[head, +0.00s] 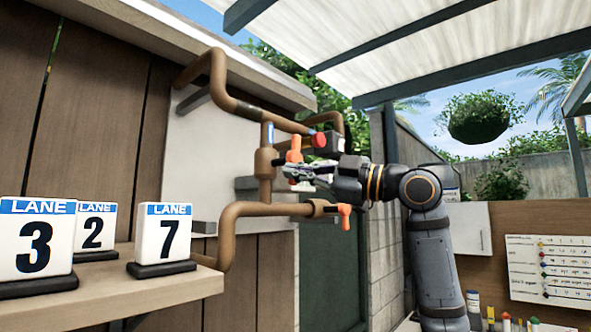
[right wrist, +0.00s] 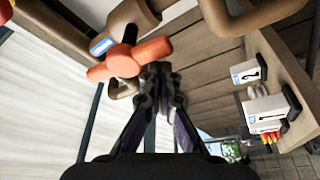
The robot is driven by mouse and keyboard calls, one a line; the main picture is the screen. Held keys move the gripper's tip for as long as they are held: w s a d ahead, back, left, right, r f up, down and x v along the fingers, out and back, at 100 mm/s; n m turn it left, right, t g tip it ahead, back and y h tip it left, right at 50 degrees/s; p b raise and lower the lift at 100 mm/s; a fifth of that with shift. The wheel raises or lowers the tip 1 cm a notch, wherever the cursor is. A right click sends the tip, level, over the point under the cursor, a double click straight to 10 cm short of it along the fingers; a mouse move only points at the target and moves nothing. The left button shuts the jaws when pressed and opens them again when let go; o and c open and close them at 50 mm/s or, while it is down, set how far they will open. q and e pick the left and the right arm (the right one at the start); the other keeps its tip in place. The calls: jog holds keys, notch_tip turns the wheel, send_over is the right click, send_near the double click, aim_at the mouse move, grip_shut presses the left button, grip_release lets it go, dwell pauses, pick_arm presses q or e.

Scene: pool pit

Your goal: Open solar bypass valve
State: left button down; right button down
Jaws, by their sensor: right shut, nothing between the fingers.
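Brown pipework (head: 236,211) on the wall carries an upper orange valve handle (head: 294,150) and a lower orange valve handle (head: 345,215). Which of them belongs to the solar bypass valve I cannot read. My right gripper (head: 287,172) is shut and empty, pointing left just beneath the upper handle in the head view. In the right wrist view an orange handle (right wrist: 130,58) lies just ahead and left of the fingertips (right wrist: 160,72). Whether they touch it I cannot tell. My left gripper is not in view.
A red knob (head: 319,139) sits on a dark box beside the upper handle. A blue label (head: 270,133) marks the vertical pipe. A plant (head: 479,117) hangs at right.

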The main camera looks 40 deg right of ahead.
jog(key=shift+w+d+f, duration=0.1)
jog(key=shift+d+f, duration=0.05)
jog(key=shift+d, duration=0.05)
dwell(0.6)
